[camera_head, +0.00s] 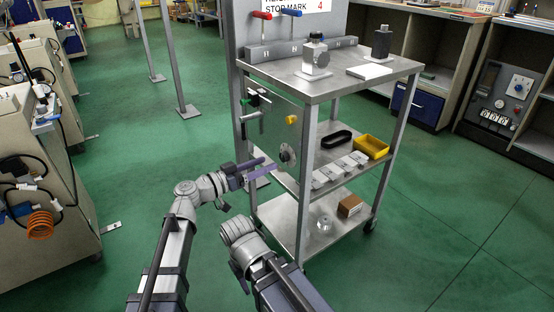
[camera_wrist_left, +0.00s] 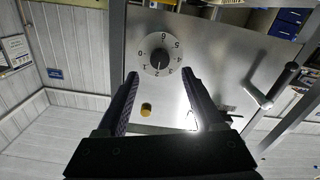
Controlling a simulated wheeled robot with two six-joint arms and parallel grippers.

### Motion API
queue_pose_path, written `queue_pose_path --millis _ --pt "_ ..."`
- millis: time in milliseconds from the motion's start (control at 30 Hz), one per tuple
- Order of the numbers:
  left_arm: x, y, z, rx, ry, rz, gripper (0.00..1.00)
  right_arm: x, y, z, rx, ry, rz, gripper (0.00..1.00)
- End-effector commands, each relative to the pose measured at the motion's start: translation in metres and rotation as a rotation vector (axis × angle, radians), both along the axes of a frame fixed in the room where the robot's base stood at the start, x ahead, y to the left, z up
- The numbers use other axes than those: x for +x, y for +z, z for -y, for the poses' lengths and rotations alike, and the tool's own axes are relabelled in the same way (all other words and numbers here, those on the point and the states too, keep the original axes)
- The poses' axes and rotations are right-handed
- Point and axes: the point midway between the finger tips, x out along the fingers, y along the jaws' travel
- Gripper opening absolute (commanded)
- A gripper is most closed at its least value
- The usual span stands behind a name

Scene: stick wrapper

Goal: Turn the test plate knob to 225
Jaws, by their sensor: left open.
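The test plate (camera_head: 268,124) is a grey metal panel on the cart's left side. Its knob (camera_head: 287,153) is round and dark on a pale dial. In the left wrist view the knob (camera_wrist_left: 160,53) sits at the centre of a numbered dial; its pointer setting is too small to read surely. My left gripper (camera_head: 262,168) is open and empty, in front of the plate and just left of the knob. In the wrist view, the left gripper's fingers (camera_wrist_left: 160,76) point toward the dial, one on each side, apart from it. My right gripper cannot be made out; only its arm shows.
A lever (camera_wrist_left: 258,97) stands out at right in the wrist view. The cart (camera_head: 330,85) carries metal parts and a yellow bin (camera_head: 371,147). Green floor is clear around it.

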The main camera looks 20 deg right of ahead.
Motion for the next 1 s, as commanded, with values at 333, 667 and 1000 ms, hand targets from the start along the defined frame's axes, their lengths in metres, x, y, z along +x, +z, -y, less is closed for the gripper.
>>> queue_pose_path --millis 333,667,1000 --pt "0.017 0.0 0.044 0.0 -0.001 -0.001 0.69 0.0 0.0 0.0 0.0 0.0 0.0 0.5" --pt "0.018 0.0 0.05 0.001 0.0 -0.001 0.69 0.0 0.0 0.0 0.0 0.0 0.0 0.5" --pt "0.018 0.0 0.05 0.001 0.0 -0.001 0.4 0.0 0.0 0.0 0.0 0.0 0.0 0.5"
